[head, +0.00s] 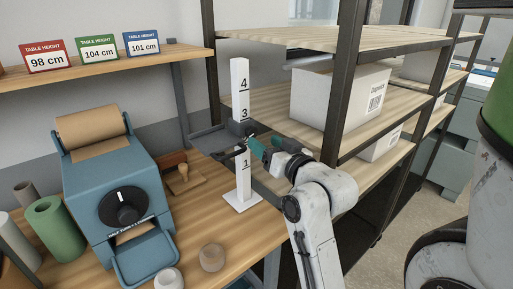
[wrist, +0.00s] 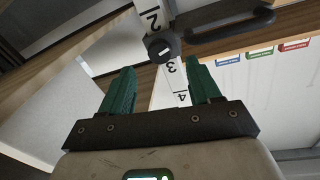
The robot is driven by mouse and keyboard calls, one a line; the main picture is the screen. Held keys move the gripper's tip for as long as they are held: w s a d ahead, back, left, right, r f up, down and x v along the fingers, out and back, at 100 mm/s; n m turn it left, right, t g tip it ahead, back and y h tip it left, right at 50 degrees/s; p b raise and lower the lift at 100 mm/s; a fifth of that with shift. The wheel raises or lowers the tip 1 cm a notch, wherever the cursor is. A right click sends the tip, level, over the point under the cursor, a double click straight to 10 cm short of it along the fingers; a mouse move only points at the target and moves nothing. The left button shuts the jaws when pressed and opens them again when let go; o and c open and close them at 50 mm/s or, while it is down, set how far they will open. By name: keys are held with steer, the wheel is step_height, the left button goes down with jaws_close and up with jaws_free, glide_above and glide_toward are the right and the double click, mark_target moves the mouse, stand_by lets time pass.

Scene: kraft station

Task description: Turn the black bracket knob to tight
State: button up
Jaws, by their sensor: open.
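The black bracket knob (wrist: 163,47) is a round dark knob with a short white mark on its face. It sits on a white numbered post (head: 243,183), near the 2 and 3 in the wrist view. In the head view the dark bracket (head: 240,129) is below the 3, and my gripper partly covers this area. My gripper (head: 252,146) has green fingers and is open. In the wrist view my gripper (wrist: 159,67) has its fingers spread, with the knob just beyond the tips and between their lines. I cannot tell whether a finger touches it.
A blue dispenser (head: 135,165) with its own black dial (head: 124,208) stands left on the wooden table. A stamp (head: 182,172) and a round wooden piece (head: 212,257) lie nearby. Shelves with a white box (head: 335,97) stand close on the right. Three height signs stand on the upper shelf.

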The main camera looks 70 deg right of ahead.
mark_target(253, 133)
steer(key=x, duration=0.5)
steer(key=shift+p, duration=0.35)
steer(key=shift+c, duration=0.4)
steer(key=c, duration=0.9)
steer(key=shift+c, duration=0.2)
